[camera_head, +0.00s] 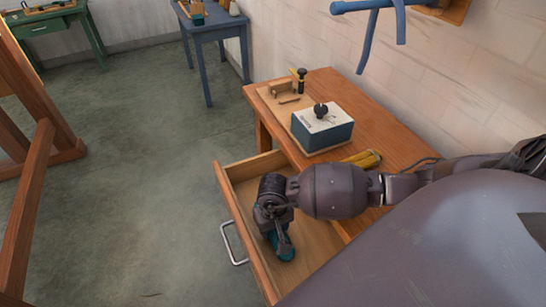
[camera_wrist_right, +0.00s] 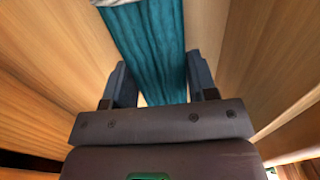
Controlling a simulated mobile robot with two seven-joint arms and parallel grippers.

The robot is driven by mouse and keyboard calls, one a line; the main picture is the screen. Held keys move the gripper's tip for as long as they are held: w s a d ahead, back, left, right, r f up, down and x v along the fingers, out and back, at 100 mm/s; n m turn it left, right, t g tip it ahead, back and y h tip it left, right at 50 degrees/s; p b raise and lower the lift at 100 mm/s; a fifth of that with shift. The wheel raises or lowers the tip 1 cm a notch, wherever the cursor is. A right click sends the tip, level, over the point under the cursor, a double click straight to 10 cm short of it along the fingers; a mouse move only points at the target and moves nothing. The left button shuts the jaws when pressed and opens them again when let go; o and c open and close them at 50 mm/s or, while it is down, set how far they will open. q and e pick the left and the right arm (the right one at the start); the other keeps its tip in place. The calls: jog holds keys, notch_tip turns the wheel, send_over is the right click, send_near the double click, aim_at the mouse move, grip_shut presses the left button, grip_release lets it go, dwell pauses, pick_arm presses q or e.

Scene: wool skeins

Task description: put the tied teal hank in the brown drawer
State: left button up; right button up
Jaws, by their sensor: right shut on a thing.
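The teal hank (camera_head: 284,250) is low in the open brown drawer (camera_head: 314,233), partly hidden by my right gripper (camera_head: 275,230). In the right wrist view the hank (camera_wrist_right: 150,45) runs between the two fingers of my right gripper (camera_wrist_right: 160,88), which is shut on it. A pale band crosses the hank at the top edge of that view. Wooden drawer walls (camera_wrist_right: 50,75) lie on both sides. I cannot tell whether the hank touches the drawer floor. My left gripper is not in view.
The drawer is pulled out from a wooden bench. A blue and white box (camera_head: 322,130) with a black knob and yellow rolls (camera_head: 362,159) are on the bench top. A blue hook rack (camera_head: 385,12) is on the wall. A wooden frame (camera_head: 30,190) stands at left.

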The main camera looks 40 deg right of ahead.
jog(key=shift+f, duration=0.35)
jog(key=shift+f+b, duration=0.2)
jog(key=shift+b, duration=0.15)
jog(key=o, duration=0.8)
jog(key=shift+o, duration=0.9)
